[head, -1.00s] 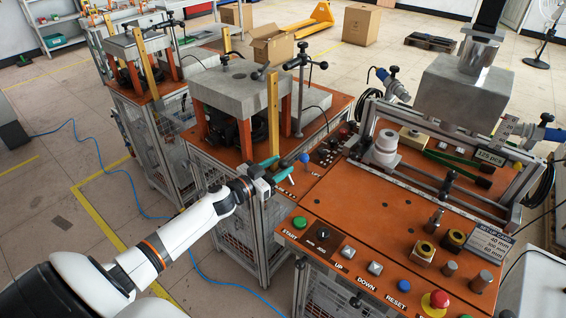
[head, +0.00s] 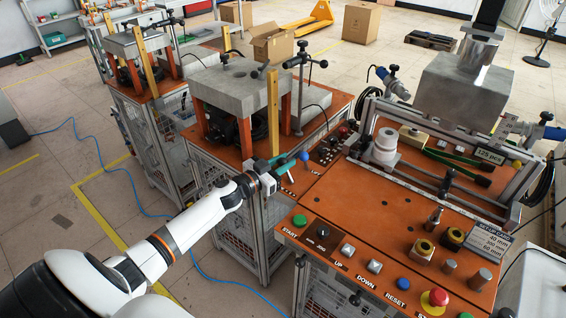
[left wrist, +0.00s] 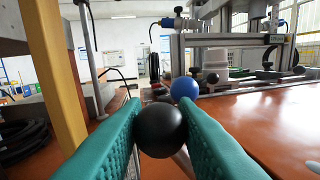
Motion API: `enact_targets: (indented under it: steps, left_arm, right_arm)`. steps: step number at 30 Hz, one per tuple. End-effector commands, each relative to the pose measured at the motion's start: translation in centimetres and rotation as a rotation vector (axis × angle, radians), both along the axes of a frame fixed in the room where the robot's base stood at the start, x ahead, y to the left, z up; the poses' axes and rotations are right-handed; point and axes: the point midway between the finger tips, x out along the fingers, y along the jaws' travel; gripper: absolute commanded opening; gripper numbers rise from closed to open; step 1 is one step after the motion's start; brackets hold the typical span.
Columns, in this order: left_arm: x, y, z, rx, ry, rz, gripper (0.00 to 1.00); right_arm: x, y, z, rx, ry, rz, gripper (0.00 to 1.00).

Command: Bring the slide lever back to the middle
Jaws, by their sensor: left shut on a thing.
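My left gripper (head: 286,167), with teal finger pads, is at the orange panel beside the middle machine. In the left wrist view its fingers (left wrist: 160,128) are shut on a black ball knob (left wrist: 160,131), which sits between the pads. The knob looks like the slide lever's handle; its stem and slot are mostly hidden by the fingers. A blue ball knob (left wrist: 184,88) stands just beyond it, apart from the fingers, and it also shows in the head view (head: 304,157). My right gripper is not in view.
A yellow post (left wrist: 52,75) rises close on the left in the wrist view. The front control panel carries a green START button (head: 299,220) and a red emergency button (head: 437,297). A white cylinder (head: 385,145) stands at the back of the orange table (head: 350,205).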

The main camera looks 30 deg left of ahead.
Motion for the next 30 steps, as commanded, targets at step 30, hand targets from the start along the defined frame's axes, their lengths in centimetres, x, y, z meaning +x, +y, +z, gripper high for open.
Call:
enact_targets:
  steps: [30]
  left_arm:
    - [-0.3, -3.3, 0.9, 0.495, -0.037, 0.0, 0.0]
  right_arm:
    - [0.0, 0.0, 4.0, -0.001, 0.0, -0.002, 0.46]
